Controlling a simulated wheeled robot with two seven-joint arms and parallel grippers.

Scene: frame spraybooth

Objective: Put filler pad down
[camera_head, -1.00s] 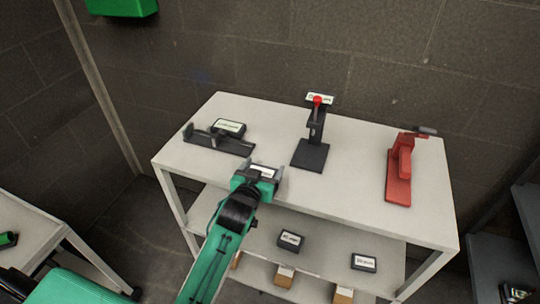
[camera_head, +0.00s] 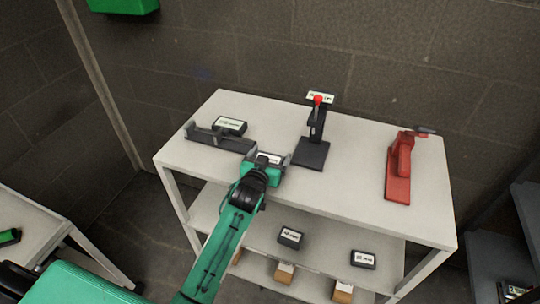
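My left gripper (camera_head: 268,158) reaches over the front edge of the white table (camera_head: 350,185), near the right end of a dark flat fixture (camera_head: 218,140). Its fingers are closed around a small dark block with a white label (camera_head: 269,158), which looks like the filler pad; the label is too small to read. The gripper hides most of the block, and I cannot tell whether it touches the tabletop. A similar dark labelled block (camera_head: 230,126) sits at the back of the fixture. My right gripper is not in view.
A black stand with a red knob (camera_head: 312,150) is close to the right of the gripper. A red clamp-like tool (camera_head: 400,170) stands further right. Two labelled dark blocks (camera_head: 290,238) (camera_head: 363,259) lie on the lower shelf. The tabletop between the stand and red tool is clear.

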